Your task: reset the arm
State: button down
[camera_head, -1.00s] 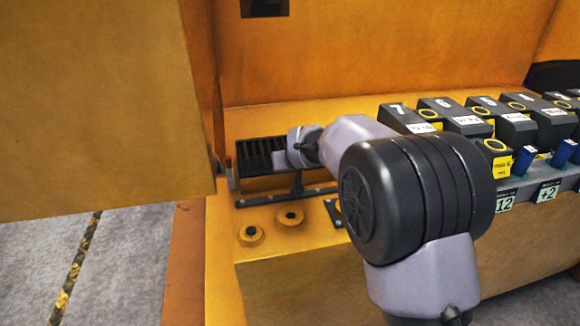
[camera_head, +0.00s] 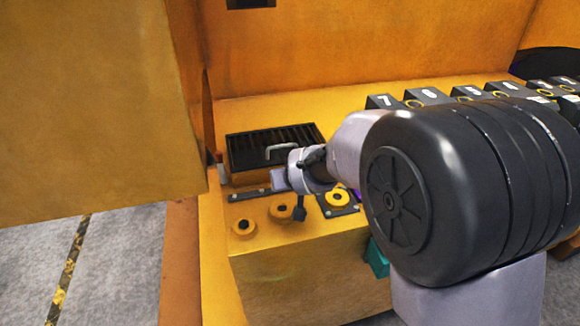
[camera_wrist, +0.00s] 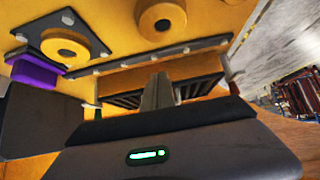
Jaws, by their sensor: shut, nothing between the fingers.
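My arm reaches in from the right in the head view, over an orange-yellow ledge (camera_head: 310,280). Its large dark joint covers much of the right side. My gripper shows in the wrist view (camera_wrist: 158,90) as two grey fingers closed together with nothing between them. In the head view the fingertips are hard to make out. My wrist end is just in front of a black slotted tray (camera_head: 243,152) with a pale handle (camera_head: 283,148), above the row of round yellow knobs.
Round yellow knobs (camera_head: 243,227) sit on the ledge. Black numbered blocks (camera_head: 383,101) line the right, partly hidden by my arm. A large orange panel (camera_head: 95,110) stands at the left. A purple block (camera_wrist: 36,73) shows in the wrist view. Grey floor lies lower left.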

jog(key=s+d+r+m+g+h, duration=0.1)
jog(key=s+d+r+m, duration=0.1)
jog(key=s+d+r, duration=0.5)
jog(key=s+d+r+m, duration=0.35)
jog(key=s+d, duration=0.25)
jog(key=s, duration=0.4)
jog(key=s+d+m+g, duration=0.1)
jog(key=s+d+m, duration=0.2)
jog(key=s, duration=1.2)
jog(key=shift+s+f, duration=0.25)
jog(key=shift+f, duration=0.05)
